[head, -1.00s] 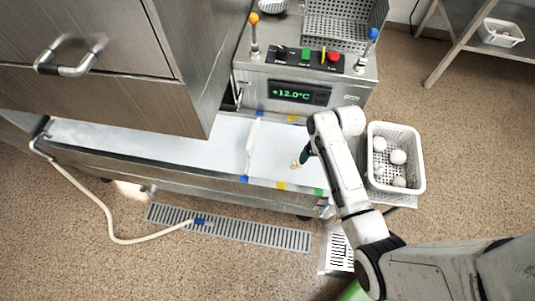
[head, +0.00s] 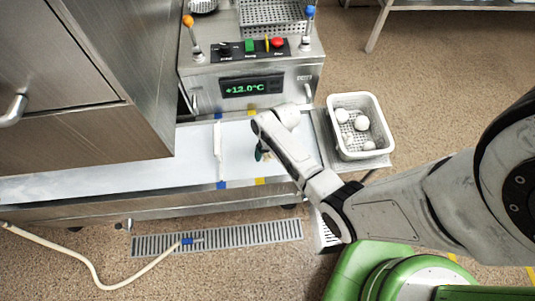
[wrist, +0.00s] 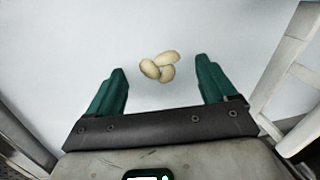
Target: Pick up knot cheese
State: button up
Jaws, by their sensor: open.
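The knot cheese (wrist: 158,66), pale yellow and made of rounded lobes, lies on the white work surface in the wrist view. My gripper (wrist: 160,82) has its two green fingers spread wide apart. The cheese sits between the fingers' lines, just beyond the tips, with nothing held. In the head view, the green fingers of my gripper (head: 262,155) are low over the white surface (head: 120,168). There my arm mostly hides the cheese.
A white perforated basket (head: 336,101) with several white balls stands to the right. A white divider bar (head: 217,150) crosses the surface left of my gripper. A steel control box (head: 248,87) with display and levers stands behind. A steel cabinet (head: 70,75) overhangs the left.

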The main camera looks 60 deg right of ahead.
jog(key=shift+x, duration=0.9)
jog(key=c, duration=1.1)
jog(key=shift+c, duration=0.2)
